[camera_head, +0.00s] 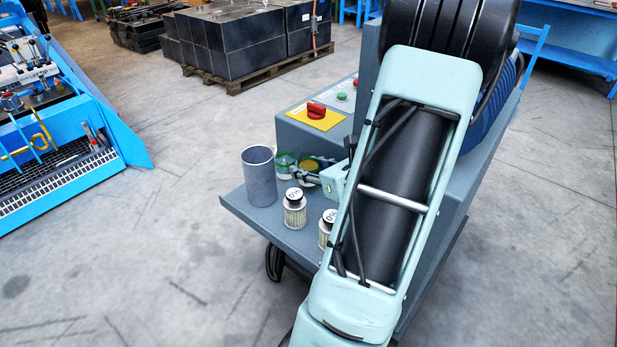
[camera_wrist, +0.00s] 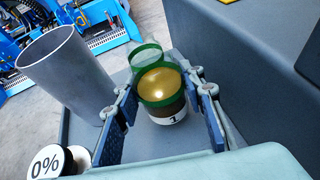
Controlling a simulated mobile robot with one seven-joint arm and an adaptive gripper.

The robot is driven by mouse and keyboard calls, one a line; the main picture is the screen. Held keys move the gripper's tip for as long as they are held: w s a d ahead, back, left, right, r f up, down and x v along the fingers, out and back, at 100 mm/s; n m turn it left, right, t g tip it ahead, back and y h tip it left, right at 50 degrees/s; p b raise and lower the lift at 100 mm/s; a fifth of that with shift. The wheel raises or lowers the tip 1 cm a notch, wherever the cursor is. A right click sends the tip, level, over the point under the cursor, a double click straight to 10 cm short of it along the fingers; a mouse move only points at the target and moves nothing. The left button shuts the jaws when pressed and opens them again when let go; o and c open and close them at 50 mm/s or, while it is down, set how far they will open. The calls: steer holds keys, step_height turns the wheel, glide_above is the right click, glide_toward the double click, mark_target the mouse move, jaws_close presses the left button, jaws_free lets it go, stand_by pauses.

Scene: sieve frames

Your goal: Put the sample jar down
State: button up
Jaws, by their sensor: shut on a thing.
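The sample jar (camera_wrist: 162,110) is a round jar with a green rim, golden contents and a label that reads 1. It stands between the two fingers of my gripper (camera_wrist: 163,98), which is shut on it. In the head view the jar (camera_head: 308,167) shows beside a second green-rimmed jar (camera_head: 285,165); the second jar also appears behind it in the wrist view (camera_wrist: 146,56). Both are over the grey shelf (camera_head: 250,218). I cannot tell whether the held jar touches the shelf. My arm hides part of the shelf's right side.
An open grey cylinder (camera_head: 258,176) stands left of the jars. A panel with a red switch (camera_head: 316,110) rises behind. Bare shelf shows at the front left corner.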

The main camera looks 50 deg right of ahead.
steer(key=shift+f, duration=0.95)
steer(key=shift+f, duration=0.1)
steer(key=o, duration=1.3)
steer(key=shift+b, duration=0.3)
steer(key=shift+c, duration=0.2)
steer(key=shift+s+r+p, duration=0.25)
steer(key=shift+r+p, duration=0.05)
steer(key=shift+p, duration=0.05)
steer(key=p+v, duration=0.2)
steer(key=v, duration=0.8)
steer(key=shift+s+a, duration=0.1)
steer(key=shift+s, duration=0.25)
steer(key=shift+s+a+r, duration=0.1)
steer(key=shift+s, duration=0.25)
